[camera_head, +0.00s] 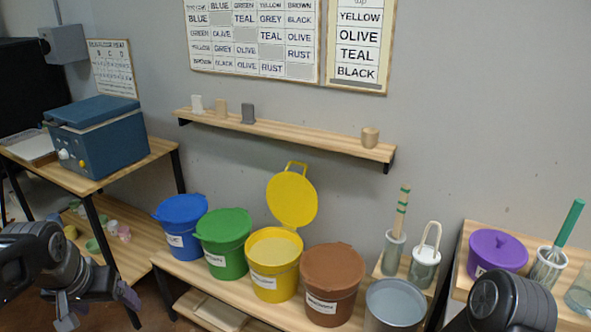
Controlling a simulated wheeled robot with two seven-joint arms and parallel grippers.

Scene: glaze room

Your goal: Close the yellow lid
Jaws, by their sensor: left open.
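The yellow bucket (273,276) stands on the low wooden bench between the green and brown buckets, with pale yellow contents showing inside. Its yellow lid (292,200) is open, standing nearly upright from the back of the rim, with a loop handle at its top. My left gripper (97,306) is open and empty at the lower left, well apart from the bucket and lid. Part of my right arm (508,302) shows at the lower right; its gripper is out of view.
Blue (181,228), green (225,258) and brown (331,290) buckets have their lids on. A grey open bucket (395,306) stands right of the brown one. A wall shelf (290,137) runs above the lid. A purple-lidded tub (497,250) and whisk stand at right.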

